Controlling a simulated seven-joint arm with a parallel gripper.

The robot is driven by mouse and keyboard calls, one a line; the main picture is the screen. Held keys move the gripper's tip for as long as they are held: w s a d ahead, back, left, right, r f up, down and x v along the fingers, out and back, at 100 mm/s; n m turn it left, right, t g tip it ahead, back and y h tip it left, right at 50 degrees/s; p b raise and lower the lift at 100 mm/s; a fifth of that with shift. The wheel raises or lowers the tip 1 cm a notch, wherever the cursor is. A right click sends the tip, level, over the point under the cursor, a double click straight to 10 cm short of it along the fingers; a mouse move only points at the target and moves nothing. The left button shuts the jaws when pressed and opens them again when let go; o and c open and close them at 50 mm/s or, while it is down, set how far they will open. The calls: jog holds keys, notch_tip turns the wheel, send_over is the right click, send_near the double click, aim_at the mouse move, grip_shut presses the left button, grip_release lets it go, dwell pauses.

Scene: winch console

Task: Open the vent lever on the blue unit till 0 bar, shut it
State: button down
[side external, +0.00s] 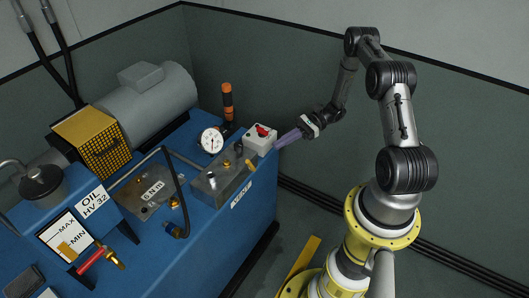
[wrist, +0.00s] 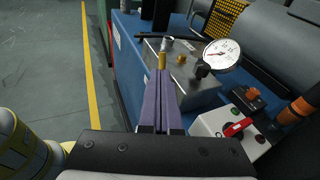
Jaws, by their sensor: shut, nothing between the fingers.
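The blue unit (side external: 255,200) carries a grey metal block (side external: 212,186) with a white label on the front below it. A small yellow lever (side external: 250,165) stands at the block's right end; in the wrist view the yellow lever (wrist: 162,59) shows just beyond my fingertips. The round white gauge (side external: 211,140) stands behind the block; it also shows in the wrist view (wrist: 222,55), its reading too small to tell. My gripper (side external: 277,145) has purple fingers, shut and empty, to the right of the lever. They also fill the middle of the wrist view (wrist: 162,78). Whether they touch the lever is unclear.
A white box with a red switch (side external: 262,131) stands close to my fingers, at lower right in the wrist view (wrist: 238,127). An orange-and-black post (side external: 227,101) rises behind. Hoses, a motor (side external: 150,100) and a yellow mesh guard (side external: 92,140) fill the left. Open floor lies right.

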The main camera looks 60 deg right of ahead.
jog(key=w+d+r+n+g, duration=0.2)
jog(key=d+n+g, duration=0.15)
jog(key=d, duration=0.25)
send_near(250, 164)
jog(key=x, duration=0.6)
jog(key=shift+w+d+f+g+h, duration=0.25)
jog(key=shift+w+f+g+h, duration=0.1)
jog(key=shift+w+h, duration=0.05)
jog(key=shift+m, duration=0.25)
jog(key=a+h, duration=0.1)
jog(key=h, duration=0.1)
jog(key=a+h, duration=0.1)
jog(key=h, duration=0.1)
jog(key=a+h, duration=0.2)
jog(key=h, duration=0.1)
jog(key=shift+a+f+n, duration=0.15)
jog(key=shift+f+n, duration=0.05)
jog(key=shift+n, duration=0.2)
jog(key=h, duration=0.1)
jog(key=a+f+h, duration=0.1)
jog(key=h, duration=0.1)
jog(key=shift+a+f+g, duration=0.1)
jog(key=shift+a+g, duration=0.2)
jog(key=shift+a, duration=0.05)
jog(key=shift+a+f, duration=0.3)
jog(key=shift+f, duration=0.25)
jog(key=shift+a+f, duration=0.1)
jog(key=shift+f, duration=0.05)
